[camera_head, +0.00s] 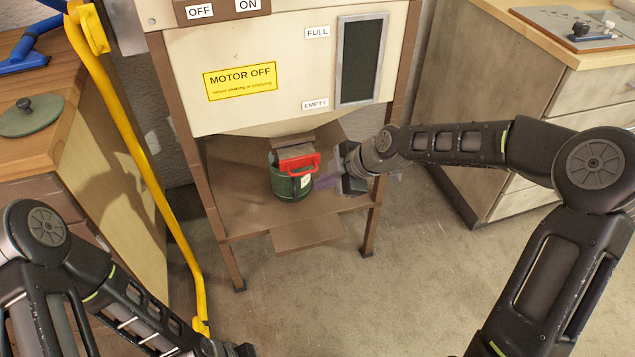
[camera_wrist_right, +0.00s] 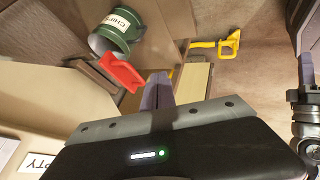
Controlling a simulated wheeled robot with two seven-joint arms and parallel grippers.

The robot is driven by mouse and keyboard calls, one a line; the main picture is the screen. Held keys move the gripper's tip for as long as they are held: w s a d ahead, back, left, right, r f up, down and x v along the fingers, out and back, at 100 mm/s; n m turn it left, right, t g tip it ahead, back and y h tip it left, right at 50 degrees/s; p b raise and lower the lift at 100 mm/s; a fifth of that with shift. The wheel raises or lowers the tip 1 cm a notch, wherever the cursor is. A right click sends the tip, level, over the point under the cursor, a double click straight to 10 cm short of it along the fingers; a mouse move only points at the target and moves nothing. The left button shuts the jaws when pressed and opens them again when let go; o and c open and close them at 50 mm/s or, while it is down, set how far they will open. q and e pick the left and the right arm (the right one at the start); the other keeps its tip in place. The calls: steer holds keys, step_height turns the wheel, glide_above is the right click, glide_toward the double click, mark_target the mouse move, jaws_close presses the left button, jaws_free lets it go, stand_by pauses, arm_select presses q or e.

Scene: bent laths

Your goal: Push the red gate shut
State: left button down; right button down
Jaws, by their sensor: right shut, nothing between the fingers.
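The red gate (camera_head: 298,163) has a handle-like shape and sits at the outlet under the machine's hopper. It also shows in the right wrist view (camera_wrist_right: 122,73). A green can (camera_head: 288,185) stands right below it on the machine's lower shelf. My right gripper (camera_head: 325,182) is shut and empty, just right of the can and the gate. In the right wrist view its fingers (camera_wrist_right: 158,90) are together, close to the red gate; I cannot tell whether they touch it. My left gripper (camera_head: 236,349) is at the bottom edge, mostly cut off.
The hopper machine (camera_head: 290,75) carries a "MOTOR OFF" sign (camera_head: 240,80). Its brown shelf (camera_head: 240,205) is bare around the can. A yellow bar (camera_head: 130,140) stands at the left beside a wooden bench (camera_head: 60,75). A cabinet (camera_head: 490,90) stands right. The front floor is clear.

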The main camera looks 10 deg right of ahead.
steer(key=p+v, duration=0.1)
steer(key=v, duration=0.5)
steer(key=shift+s+p, duration=0.25)
steer(key=shift+p, duration=0.1)
steer(key=shift+d+r, duration=0.1)
steer(key=shift+r, duration=0.05)
steer(key=s+a+f+m+h, duration=0.15)
steer(key=s+f+m, duration=0.25)
steer(key=f+m, duration=1.15)
steer(key=s+a+f+m+g, duration=0.1)
steer(key=s+a+f+g, duration=0.15)
steer(key=s+f, duration=0.4)
steer(key=s+a+f+m+g, duration=0.1)
steer(key=s+a+f, duration=0.25)
steer(key=s, duration=0.55)
steer(key=s+a+f+m+g, duration=0.2)
steer(key=s+a+f, duration=0.2)
steer(key=s, duration=0.4)
step_height(320, 180, up, 20)
steer(key=p, duration=1.9)
steer(key=shift+t, duration=0.35)
